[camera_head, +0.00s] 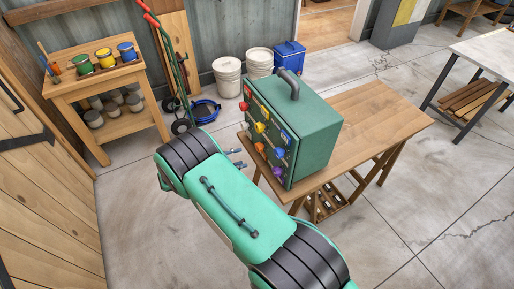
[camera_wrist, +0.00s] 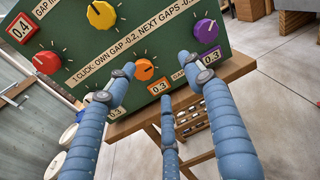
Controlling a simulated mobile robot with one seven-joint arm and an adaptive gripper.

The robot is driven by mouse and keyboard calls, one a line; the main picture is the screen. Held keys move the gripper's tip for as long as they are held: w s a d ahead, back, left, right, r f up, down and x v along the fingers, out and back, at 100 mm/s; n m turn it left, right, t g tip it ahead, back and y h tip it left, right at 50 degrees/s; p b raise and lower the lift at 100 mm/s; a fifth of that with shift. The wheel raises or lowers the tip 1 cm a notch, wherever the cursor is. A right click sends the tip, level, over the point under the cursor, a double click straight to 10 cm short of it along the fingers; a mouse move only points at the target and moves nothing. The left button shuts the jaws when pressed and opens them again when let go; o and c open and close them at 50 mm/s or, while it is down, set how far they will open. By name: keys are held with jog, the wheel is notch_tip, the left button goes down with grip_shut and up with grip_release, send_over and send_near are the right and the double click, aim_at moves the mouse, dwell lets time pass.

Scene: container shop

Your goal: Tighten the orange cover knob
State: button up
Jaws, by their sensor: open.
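In the head view my gripper (camera_head: 239,158) is left of the panel of the green box (camera_head: 318,135), and the knobs there are small.
A red knob (camera_wrist: 46,63), a yellow knob (camera_wrist: 101,15) and a purple knob (camera_wrist: 206,31) share the panel. The box, with a grey top handle (camera_head: 291,82), stands on a wooden table (camera_head: 380,115). A bench with paint cans (camera_head: 92,72) stands at left.

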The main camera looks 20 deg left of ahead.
aim_at(257, 148)
jog(key=a, duration=0.1)
jog(key=a+f+t, duration=0.1)
jog(key=a, duration=0.1)
jog(key=a+n+t, duration=0.1)
jog(key=shift+w+a+f+y, duration=0.15)
jog(key=shift+w+f+y, duration=0.15)
jog(key=shift+w+f, duration=0.1)
jog(key=shift+w, duration=0.15)
jog(key=x, duration=1.3)
jog(key=shift+w+d, duration=0.15)
jog(key=shift+d, duration=0.2)
jog(key=shift+c, duration=0.3)
jog(key=c, duration=1.1)
